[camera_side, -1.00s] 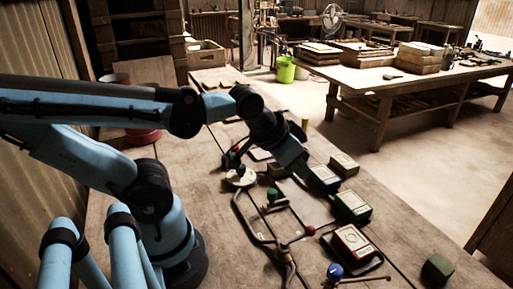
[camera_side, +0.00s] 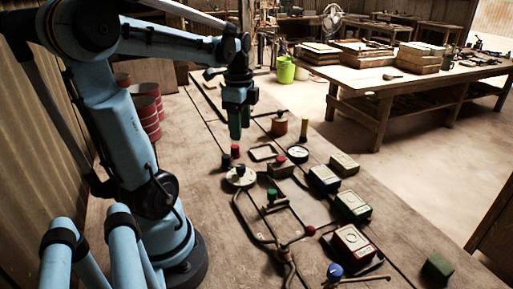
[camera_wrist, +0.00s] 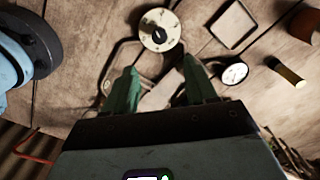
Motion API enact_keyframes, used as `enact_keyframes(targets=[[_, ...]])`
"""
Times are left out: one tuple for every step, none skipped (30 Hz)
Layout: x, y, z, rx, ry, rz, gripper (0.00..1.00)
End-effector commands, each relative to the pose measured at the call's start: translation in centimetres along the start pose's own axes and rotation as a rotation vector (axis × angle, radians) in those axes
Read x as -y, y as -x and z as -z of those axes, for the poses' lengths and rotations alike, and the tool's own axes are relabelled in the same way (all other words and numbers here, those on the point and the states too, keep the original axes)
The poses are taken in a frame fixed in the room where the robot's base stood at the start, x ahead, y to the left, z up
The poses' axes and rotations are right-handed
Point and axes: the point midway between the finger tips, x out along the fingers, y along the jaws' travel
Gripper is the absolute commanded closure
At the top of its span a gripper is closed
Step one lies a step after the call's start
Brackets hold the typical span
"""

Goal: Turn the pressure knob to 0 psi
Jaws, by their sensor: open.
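A round cream dial with a dark centre (camera_side: 240,176) lies on the bench and looks like the pressure knob. It also shows at the top of the wrist view (camera_wrist: 158,25), with small marks around its rim too small to read. A round white-faced gauge (camera_side: 298,154) stands to its right and also shows in the wrist view (camera_wrist: 235,73); its reading is too small to tell. My gripper (camera_side: 236,137) points down above the bench, apart from the dial. In the wrist view its two green fingers (camera_wrist: 160,63) are spread with nothing held between them.
Near the dial stand small black (camera_side: 226,160) and red (camera_side: 235,150) cylinders. Bent pipes run along the bench.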

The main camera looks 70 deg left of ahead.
Motion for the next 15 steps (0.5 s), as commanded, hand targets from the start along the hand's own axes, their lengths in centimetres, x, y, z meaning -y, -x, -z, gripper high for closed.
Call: enact_keyframes(targets=[[0.0, -0.1, -0.2, 0.001, -0.004, -0.004, 0.44], [0.0, -0.2, -0.2, 0.001, -0.007, -0.005, 0.44], [0.0, -0.5, -0.2, 0.001, -0.008, -0.006, 0.44], [0.0, -0.7, -0.2, 0.001, -0.008, -0.005, 0.44], [0.0, -1.0, -0.1, 0.001, -0.008, -0.005, 0.44], [0.1, -1.4, -0.1, 0.000, -0.008, -0.005, 0.44], [0.1, -1.7, -0.1, 0.000, -0.008, -0.004, 0.44], [0.0, -2.1, -0.1, 0.000, -0.008, -0.004, 0.44], [0.0, -2.6, -0.1, 0.000, -0.008, -0.004, 0.44], [0.0, -3.0, -0.1, 0.000, -0.008, -0.003, 0.44], [0.1, -3.4, -0.1, 0.000, -0.008, -0.003, 0.44], [0.1, -4.0, -0.1, 0.000, -0.008, -0.003, 0.44], [0.0, -4.4, -0.1, 0.000, -0.008, -0.003, 0.44], [0.0, -4.8, -0.1, 0.000, -0.008, -0.003, 0.44], [0.0, -5.3, -0.1, -0.001, -0.008, -0.003, 0.44]])
